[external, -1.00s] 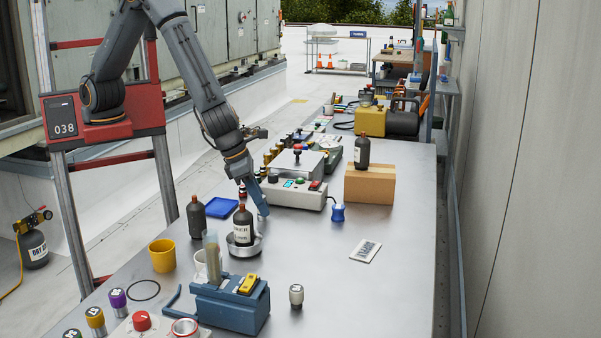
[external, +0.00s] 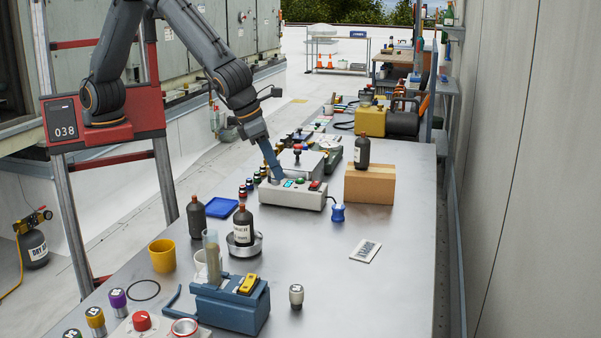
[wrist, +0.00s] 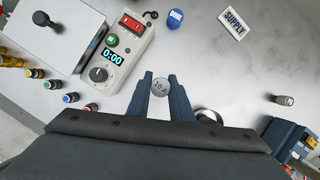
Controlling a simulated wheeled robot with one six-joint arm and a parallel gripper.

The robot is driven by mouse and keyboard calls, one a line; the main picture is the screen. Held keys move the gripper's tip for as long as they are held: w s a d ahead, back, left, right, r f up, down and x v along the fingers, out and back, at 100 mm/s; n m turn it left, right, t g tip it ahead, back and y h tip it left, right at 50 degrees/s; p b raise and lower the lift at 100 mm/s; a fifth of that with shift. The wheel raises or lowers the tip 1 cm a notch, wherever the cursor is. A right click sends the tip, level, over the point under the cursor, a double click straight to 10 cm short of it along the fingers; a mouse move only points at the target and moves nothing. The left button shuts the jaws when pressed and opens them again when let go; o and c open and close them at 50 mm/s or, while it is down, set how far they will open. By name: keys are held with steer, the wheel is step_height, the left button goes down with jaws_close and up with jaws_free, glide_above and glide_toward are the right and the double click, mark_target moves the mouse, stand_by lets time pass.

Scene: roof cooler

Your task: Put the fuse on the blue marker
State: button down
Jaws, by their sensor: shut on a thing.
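My gripper (external: 278,179) is raised in front of the grey timer box in the external view. In the wrist view its jaws (wrist: 161,84) are shut on the fuse (wrist: 161,86), a round grey piece whose end reads "10 A". In the external view the fuse is too small or hidden to make out. A flat blue square (external: 221,207) lies on the table, left of the gripper. Small dark cylinders with coloured bands stand in a row, one of them blue (wrist: 70,98). I cannot tell which blue thing is the marker.
The timer box (wrist: 117,55) reads 0:00. A dark bottle (external: 244,228) stands in a round metal dish; another (external: 196,218) stands nearby. The table's right front is mostly clear.

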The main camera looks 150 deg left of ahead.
steer(key=w+a+r+n+b, duration=0.1)
steer(key=w+a+r, duration=0.1)
steer(key=w+a, duration=0.35)
steer(key=w+a+r+n+b, duration=0.1)
steer(key=w+a, duration=0.1)
steer(key=a, duration=0.7)
steer(key=p, duration=0.3)
glide_above(339, 206)
steer(key=shift+g, duration=0.3)
step_height(339, 206, down, 10)
steer(key=shift+w+d+r, duration=0.1)
steer(key=shift+d+r, duration=0.05)
steer(key=shift+r, duration=0.05)
steer(key=shift+f, duration=0.15)
steer(key=c, duration=1.6)
jaws_free()
steer(key=b+v, duration=0.3)
steer(key=v, duration=0.9)
steer(key=shift+b, duration=0.4)
